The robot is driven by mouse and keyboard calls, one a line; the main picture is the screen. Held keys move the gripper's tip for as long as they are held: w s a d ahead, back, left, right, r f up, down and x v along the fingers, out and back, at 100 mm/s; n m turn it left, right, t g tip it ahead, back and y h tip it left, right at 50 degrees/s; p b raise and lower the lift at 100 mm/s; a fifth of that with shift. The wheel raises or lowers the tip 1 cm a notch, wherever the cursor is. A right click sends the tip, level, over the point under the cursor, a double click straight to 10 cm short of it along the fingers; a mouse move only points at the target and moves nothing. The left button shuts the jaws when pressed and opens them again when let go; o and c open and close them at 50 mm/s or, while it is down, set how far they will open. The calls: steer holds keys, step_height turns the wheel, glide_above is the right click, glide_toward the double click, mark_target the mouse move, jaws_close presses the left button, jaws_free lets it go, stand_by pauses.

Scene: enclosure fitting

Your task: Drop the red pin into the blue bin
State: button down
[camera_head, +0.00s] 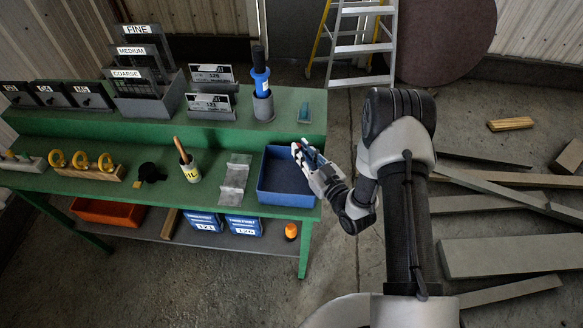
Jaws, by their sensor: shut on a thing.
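The blue bin (285,199) is an open box at the right end of the green bench, near its front edge. My gripper (300,153) reaches in from the right, with its fingers over the right back part of the bin. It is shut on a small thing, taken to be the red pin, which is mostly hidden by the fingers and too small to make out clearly. I cannot tell how high the fingers are above the bin's floor.
A grey holder (263,107) with a blue tool stands on the raised shelf behind. Planks (510,255) lie on the floor at right.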

step_height(320, 180, down, 7)
steer(key=b, duration=0.3)
steer(key=shift+s+a+r, duration=0.15)
steer(key=shift+s+a, duration=0.15)
steer(key=shift+a, duration=0.1)
steer(key=c, duration=1.4)
jaws_free()
steer(key=shift+c, duration=0.2)
steer(key=shift+s+d, duration=0.1)
steer(key=v, duration=1.1)
steer(key=shift+s+d, duration=0.25)
steer(key=shift+d, duration=0.1)
